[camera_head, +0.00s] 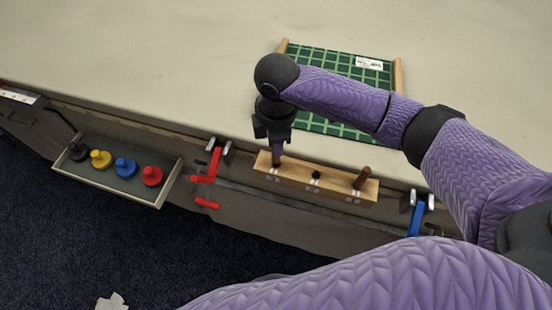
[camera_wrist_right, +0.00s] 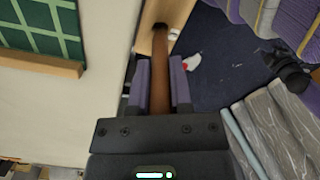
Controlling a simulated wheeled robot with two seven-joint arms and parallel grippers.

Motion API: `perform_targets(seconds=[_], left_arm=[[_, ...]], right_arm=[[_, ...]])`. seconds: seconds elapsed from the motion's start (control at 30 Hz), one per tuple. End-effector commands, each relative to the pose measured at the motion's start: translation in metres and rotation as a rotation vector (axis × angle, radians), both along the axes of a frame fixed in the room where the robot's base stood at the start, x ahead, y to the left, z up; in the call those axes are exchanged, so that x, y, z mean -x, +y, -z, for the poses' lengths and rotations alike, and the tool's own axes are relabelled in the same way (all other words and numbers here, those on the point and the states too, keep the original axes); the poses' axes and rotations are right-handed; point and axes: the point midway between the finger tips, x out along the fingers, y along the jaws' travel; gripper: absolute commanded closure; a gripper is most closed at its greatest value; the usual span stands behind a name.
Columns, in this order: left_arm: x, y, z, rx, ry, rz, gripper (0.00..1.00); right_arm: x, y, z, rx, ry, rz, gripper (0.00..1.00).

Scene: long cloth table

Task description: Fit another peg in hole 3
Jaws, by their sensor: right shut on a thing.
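A wooden block (camera_head: 298,178) with a row of holes lies along the table's front edge. A brown peg (camera_head: 362,178) stands, slightly tilted in the picture, at its right end. The middle hole (camera_head: 315,175) is dark and empty. My right gripper (camera_head: 277,150) points down over the block's left end. In the right wrist view my right gripper (camera_wrist_right: 162,90) is shut on a brown peg (camera_wrist_right: 160,75). That peg's far end meets the dark hole (camera_wrist_right: 160,29) in the block; how deep it sits is hidden. Hole numbers are too small to read. My left gripper is not in view.
A green gridded board (camera_head: 325,128) with wooden rails lies behind the block, partly under my right arm. A red clamp (camera_head: 207,175) and a blue clamp (camera_head: 416,218) grip the edge. A tray (camera_head: 120,185) of colored knobbed pieces hangs at left. The back table is clear.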

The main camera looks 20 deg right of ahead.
Motion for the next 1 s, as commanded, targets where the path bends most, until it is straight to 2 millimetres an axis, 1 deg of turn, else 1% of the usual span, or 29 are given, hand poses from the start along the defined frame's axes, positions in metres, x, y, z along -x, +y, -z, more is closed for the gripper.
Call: perform_targets(seconds=[0.03, 0.2, 0.27, 0.43, 0.57, 0.6, 0.63, 0.9, 0.97, 1.0], left_arm=[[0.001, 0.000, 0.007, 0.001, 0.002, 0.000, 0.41], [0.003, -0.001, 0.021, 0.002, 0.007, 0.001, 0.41], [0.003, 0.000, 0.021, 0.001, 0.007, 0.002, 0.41], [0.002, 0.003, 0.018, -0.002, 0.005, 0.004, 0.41], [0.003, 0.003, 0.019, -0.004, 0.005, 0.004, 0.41], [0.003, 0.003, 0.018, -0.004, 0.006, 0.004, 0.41], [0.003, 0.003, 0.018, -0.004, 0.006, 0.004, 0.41], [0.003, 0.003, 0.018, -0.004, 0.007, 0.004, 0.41], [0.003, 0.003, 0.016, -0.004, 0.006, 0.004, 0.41], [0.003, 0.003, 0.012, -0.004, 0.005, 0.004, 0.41]], right_arm=[[0.000, 0.000, 0.013, 0.000, 0.002, 0.000, 1.00], [0.000, 0.000, 0.048, 0.000, 0.002, 0.002, 1.00], [0.000, 0.000, 0.051, 0.000, 0.000, 0.001, 1.00], [0.000, 0.000, 0.048, 0.000, -0.002, 0.001, 1.00], [0.000, 0.000, 0.051, 0.000, -0.001, 0.001, 1.00], [0.000, 0.000, 0.051, 0.000, -0.001, 0.001, 0.67], [0.000, 0.000, 0.051, 0.000, -0.001, 0.001, 0.60], [0.000, 0.000, 0.050, 0.000, -0.002, 0.002, 0.60], [0.000, 0.000, 0.044, -0.001, -0.003, 0.002, 0.60], [-0.001, 0.000, 0.035, -0.002, -0.004, 0.002, 0.60]])
